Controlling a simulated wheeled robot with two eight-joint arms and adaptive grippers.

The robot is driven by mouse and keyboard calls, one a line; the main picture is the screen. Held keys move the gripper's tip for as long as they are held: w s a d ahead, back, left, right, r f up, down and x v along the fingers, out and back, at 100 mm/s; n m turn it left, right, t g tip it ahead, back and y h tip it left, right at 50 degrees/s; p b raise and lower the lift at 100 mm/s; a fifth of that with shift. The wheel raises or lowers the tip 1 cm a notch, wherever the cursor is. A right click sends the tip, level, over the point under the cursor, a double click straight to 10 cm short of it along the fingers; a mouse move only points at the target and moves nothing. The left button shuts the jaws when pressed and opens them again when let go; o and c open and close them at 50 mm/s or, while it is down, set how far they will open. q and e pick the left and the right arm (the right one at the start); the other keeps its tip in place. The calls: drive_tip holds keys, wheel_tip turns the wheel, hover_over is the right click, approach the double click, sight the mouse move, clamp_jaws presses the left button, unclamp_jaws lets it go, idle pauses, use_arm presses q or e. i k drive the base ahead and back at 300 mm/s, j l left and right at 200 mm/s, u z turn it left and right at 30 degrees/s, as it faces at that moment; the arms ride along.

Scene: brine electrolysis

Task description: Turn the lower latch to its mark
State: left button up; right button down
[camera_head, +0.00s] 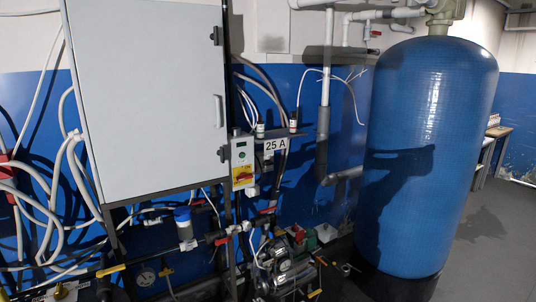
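A large light-grey cabinet door (150,100) fills the upper left. On its right edge a small black latch-like fitting (216,36) sits near the top. A second, lower black latch-like fitting (224,153) sits near the bottom of the same edge. A light-grey handle (219,110) lies between them. The lower fitting is small, and I cannot tell its angle or see a mark beside it. Neither of my grippers shows in the view.
A tall blue tank (425,150) stands at the right, with an arm-like shadow on it. A small control box (242,163) is right of the door's lower corner. Pipes, hoses and a pump (290,272) crowd below. Grey floor (500,230) is open at the far right.

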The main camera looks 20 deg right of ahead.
sight(222, 152)
drive_tip(key=i+l+z, duration=0.1)
drive_tip(key=l, duration=0.25)
drive_tip(key=i+l, duration=0.15)
drive_tip(key=l, duration=0.2)
drive_tip(key=i+l+z, duration=0.15)
drive_tip(key=l, duration=0.2)
drive_tip(key=i+l+z, duration=0.1)
drive_tip(key=l, duration=0.25)
